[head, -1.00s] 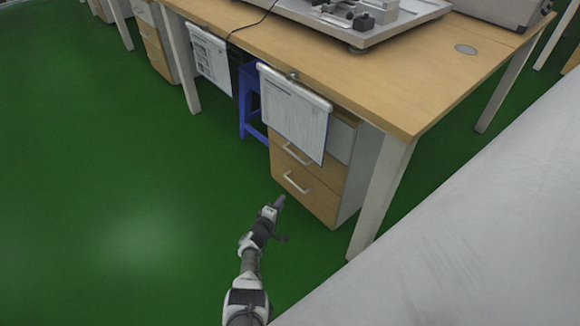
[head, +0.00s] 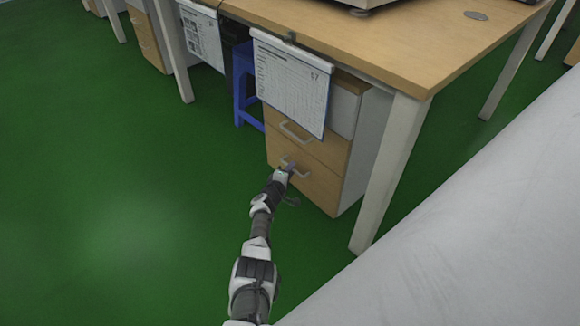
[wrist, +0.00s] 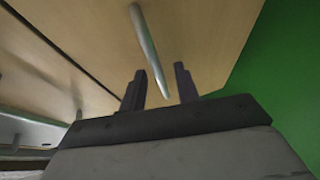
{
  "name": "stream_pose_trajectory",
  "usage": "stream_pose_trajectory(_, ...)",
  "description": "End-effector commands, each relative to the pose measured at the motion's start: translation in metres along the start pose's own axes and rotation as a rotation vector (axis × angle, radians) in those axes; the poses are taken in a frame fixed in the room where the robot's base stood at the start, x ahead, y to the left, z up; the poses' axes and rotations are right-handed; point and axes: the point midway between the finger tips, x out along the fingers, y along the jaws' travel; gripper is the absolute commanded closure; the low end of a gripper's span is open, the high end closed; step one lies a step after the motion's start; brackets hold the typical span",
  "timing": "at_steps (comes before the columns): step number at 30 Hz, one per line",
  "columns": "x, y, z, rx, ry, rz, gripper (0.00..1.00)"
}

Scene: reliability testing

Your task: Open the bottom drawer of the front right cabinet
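The front right cabinet (head: 351,169) stands under the desk with wood drawer fronts and pale bar handles. Its bottom drawer (head: 318,190) looks shut, flush with the drawer above. My gripper (head: 288,167) is at the left part of the bottom drawer's handle (head: 302,174). In the wrist view, my gripper (wrist: 159,86) is open, with two dark fingers apart. The bottom handle (wrist: 147,45) runs down towards the gap between them, its near end at the gap; contact cannot be told. The bottom drawer front (wrist: 205,40) fills much of that view.
A paper chart (head: 290,82) hangs from the desk (head: 350,40) over the cabinet's upper part. A desk leg (head: 390,170) stands just right of the cabinet. A blue stool (head: 243,90) is to its left. Green floor (head: 120,190) in front is clear.

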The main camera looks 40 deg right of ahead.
Motion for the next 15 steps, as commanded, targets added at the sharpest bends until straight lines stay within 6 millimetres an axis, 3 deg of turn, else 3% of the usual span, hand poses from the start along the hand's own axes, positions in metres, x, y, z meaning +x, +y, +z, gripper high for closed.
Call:
stream_pose_trajectory(11,0.0027,0.0011,-0.0003,0.000,0.000,0.001,0.70)
stream_pose_trajectory(15,0.0026,0.0009,-0.0003,0.000,0.000,0.001,0.88)
